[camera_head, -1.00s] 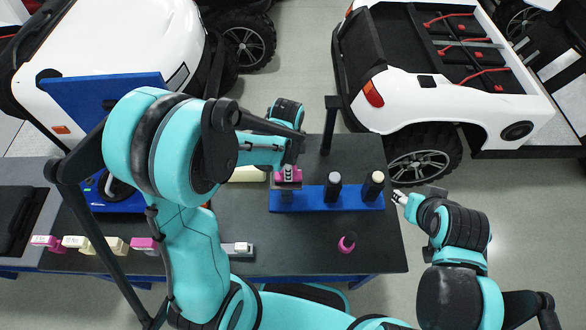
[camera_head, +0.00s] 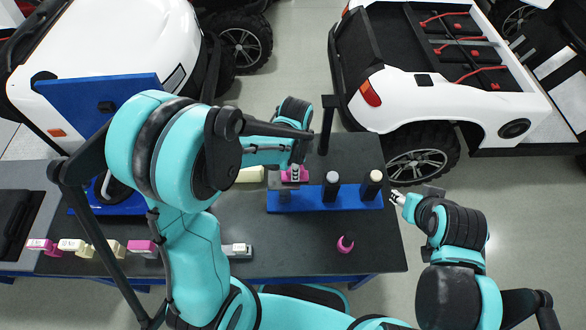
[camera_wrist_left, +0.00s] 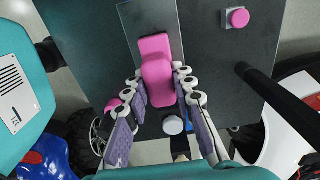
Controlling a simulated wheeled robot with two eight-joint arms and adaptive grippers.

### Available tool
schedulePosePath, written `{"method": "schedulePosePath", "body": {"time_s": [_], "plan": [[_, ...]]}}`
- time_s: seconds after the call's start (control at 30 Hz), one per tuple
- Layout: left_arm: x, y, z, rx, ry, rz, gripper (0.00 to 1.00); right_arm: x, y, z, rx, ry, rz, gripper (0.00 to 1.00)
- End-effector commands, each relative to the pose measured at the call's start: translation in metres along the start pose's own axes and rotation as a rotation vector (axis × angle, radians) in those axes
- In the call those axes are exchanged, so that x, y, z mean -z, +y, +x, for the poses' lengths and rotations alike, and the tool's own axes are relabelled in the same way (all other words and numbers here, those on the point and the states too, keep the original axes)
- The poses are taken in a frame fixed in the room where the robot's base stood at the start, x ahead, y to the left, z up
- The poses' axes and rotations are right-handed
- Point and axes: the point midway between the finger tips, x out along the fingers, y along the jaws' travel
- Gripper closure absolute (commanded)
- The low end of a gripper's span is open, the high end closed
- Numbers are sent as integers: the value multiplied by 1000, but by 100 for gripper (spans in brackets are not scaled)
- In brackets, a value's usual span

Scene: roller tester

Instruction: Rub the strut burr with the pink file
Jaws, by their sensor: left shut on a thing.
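My left gripper (camera_wrist_left: 160,105) is shut on the pink file (camera_wrist_left: 157,70), seen in the left wrist view as a pink handle over a long flat grey piece. In the head view the left gripper (camera_head: 295,166) is above the left end of a blue rack (camera_head: 310,207), with the pink file (camera_head: 297,176) low between its fingers. I cannot tell whether the file touches the rack. I cannot make out the strut burr for certain. My right gripper (camera_head: 397,198) is off the table's right edge, away from the rack; its fingers are too small to judge.
Two dark cylinders stand in the rack, one grey-topped (camera_head: 331,186) and one cream-topped (camera_head: 374,184). A black post (camera_head: 327,125) rises behind. Several small pink and pale blocks (camera_head: 73,245) line the front left. White vehicles stand beyond.

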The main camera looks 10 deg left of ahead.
Motion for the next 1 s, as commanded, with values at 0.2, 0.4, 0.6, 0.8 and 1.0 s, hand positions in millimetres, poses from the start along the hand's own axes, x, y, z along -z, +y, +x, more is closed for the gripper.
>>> {"method": "schedulePosePath", "body": {"time_s": [0.2,0.4,0.6,0.8,1.0], "plan": [[-13,0,-2,0,-1,-2,100,0,0,0,0,0,0,54],[-18,0,-1,0,-1,-2,100,-1,0,2,0,0,0,54],[-29,0,1,0,-2,-2,100,-3,0,4,0,0,0,54],[-30,0,1,0,-2,-1,100,-3,0,4,0,0,0,54],[-30,0,-4,0,-2,-1,100,0,0,1,0,0,0,54]]}}
